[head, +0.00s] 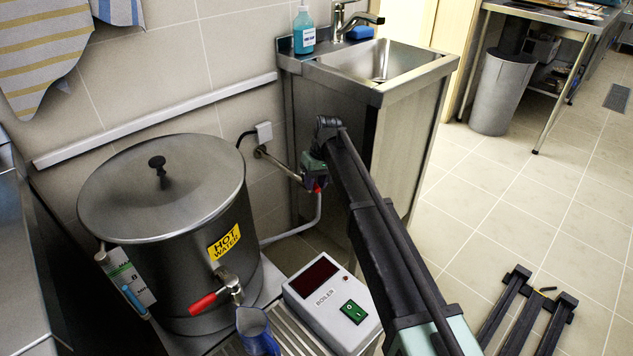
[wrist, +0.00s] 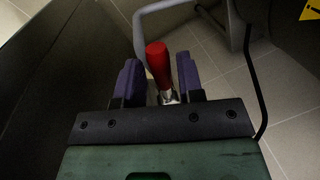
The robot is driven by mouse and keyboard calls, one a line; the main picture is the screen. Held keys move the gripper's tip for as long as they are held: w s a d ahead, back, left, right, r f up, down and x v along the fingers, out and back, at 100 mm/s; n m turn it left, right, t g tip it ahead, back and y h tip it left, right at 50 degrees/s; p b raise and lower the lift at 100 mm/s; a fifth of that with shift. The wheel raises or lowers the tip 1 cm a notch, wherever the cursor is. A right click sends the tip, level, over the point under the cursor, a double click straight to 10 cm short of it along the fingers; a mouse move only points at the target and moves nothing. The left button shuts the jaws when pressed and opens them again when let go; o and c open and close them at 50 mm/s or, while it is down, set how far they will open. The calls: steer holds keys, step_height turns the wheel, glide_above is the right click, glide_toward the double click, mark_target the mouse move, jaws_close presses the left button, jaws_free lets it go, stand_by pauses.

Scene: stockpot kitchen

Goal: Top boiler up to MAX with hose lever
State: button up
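The boiler (head: 165,215) is a large lidded steel pot at the left in the head view. Its sight gauge (head: 128,275) has a plate with a MAX mark near the top; the blue column shows only in the lower part, below that mark. The hose lever is red and shows small in the head view (head: 318,189), by the wall pipe under the sink. In the wrist view the red lever (wrist: 158,65) stands between my gripper's two purple fingers (wrist: 160,82). Narrow gaps show beside it, so the fingers look open around it. My gripper is partly hidden in the head view.
A red-handled tap (head: 208,301) sticks out of the boiler's front above a blue jug (head: 257,331). A white control box (head: 332,305) with a green switch stands beside it. The sink cabinet (head: 370,130) is close behind my gripper.

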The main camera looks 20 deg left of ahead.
steer(key=shift+o, duration=0.6)
steer(key=shift+r, duration=0.1)
step_height(320, 180, up, 10)
steer(key=w+d+p, duration=0.1)
steer(key=p, duration=0.9)
steer(key=shift+w+d+r+p, duration=0.2)
steer(key=shift+w+r+p, duration=0.05)
steer(key=shift+w+p, duration=0.05)
